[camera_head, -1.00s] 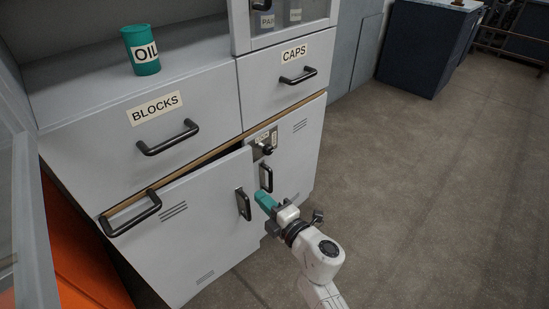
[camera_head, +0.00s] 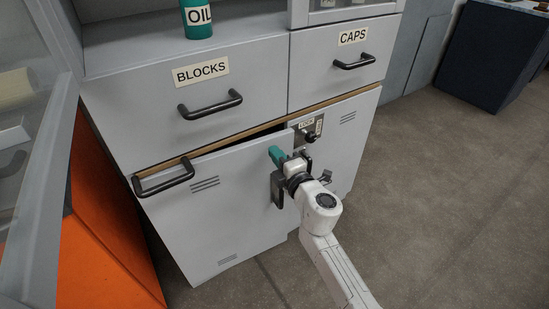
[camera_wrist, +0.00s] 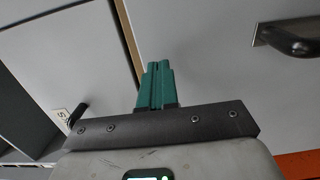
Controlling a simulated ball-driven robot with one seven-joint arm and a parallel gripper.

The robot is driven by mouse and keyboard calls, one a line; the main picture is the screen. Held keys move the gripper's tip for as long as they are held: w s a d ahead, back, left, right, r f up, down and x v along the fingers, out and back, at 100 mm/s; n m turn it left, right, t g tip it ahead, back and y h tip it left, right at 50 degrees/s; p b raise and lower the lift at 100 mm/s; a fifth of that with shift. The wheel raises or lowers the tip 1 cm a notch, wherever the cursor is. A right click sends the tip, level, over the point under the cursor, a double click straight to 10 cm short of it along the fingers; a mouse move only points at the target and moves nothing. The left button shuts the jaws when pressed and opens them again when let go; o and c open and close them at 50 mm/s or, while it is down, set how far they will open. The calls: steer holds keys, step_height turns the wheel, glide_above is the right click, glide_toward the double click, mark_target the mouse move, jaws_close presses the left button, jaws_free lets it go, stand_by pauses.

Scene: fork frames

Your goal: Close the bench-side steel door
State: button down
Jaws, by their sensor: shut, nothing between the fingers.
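The grey steel door (camera_head: 215,220) is the left lower door of the cabinet. It stands slightly ajar, with a dark gap along its top edge below the BLOCKS drawer. My gripper (camera_head: 275,156) has teal fingers, shut and empty, in front of the door's upper right corner. I cannot tell whether they touch it. In the wrist view the shut fingers (camera_wrist: 156,84) point at a pale grey panel beside a wood-coloured strip.
The right lower door (camera_head: 345,140) looks flush, with a lock plate (camera_head: 307,131) at its upper left. Drawers marked BLOCKS (camera_head: 200,105) and CAPS (camera_head: 340,85) are above. An orange panel (camera_head: 95,250) stands at left. The floor (camera_head: 450,210) at right is clear.

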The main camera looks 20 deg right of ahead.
steer(key=shift+w+a, duration=0.15)
steer(key=shift+w, duration=0.5)
